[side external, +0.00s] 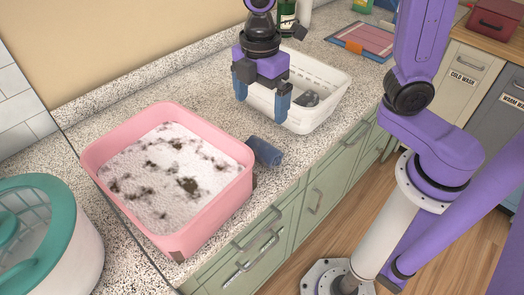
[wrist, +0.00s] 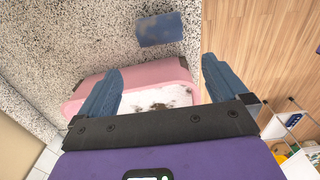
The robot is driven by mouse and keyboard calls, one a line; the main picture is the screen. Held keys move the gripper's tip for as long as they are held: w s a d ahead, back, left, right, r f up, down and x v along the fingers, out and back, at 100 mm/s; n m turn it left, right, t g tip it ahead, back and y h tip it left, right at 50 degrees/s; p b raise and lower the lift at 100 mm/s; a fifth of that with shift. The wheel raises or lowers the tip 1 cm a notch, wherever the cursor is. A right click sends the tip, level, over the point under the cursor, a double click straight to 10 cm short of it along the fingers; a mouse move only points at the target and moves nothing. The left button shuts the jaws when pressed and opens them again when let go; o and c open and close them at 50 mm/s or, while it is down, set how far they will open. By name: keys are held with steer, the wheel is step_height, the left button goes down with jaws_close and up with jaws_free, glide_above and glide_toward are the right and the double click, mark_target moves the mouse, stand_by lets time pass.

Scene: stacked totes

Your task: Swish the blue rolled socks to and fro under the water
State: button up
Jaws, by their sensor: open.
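The blue rolled socks (side external: 265,151) lie on the speckled counter against or just beside the right wall of the pink tub. They also show near the top of the wrist view (wrist: 161,29). The pink tub (side external: 215,206) holds water covered with white foam (side external: 150,165) and dark patches; the water below is hidden. My gripper (side external: 261,100) is open and empty, in front of the white tub and up and to the right of the pink tub. In the wrist view the blue fingers (wrist: 162,66) are spread wide, with the socks beyond their tips.
A white tub (side external: 335,100) with a grey item (side external: 307,99) stands behind my gripper. A teal-lidded white container (side external: 75,255) is at the lower left. A dark green bottle (side external: 287,15) stands at the back. The counter's front edge runs close to the socks.

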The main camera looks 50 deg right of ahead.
mark_target(262, 144)
step_height(262, 144, down, 10)
steer(key=shift+f, duration=0.1)
steer(key=shift+d+f, duration=0.2)
steer(key=shift+f, duration=2.45)
steer(key=c, duration=0.7)
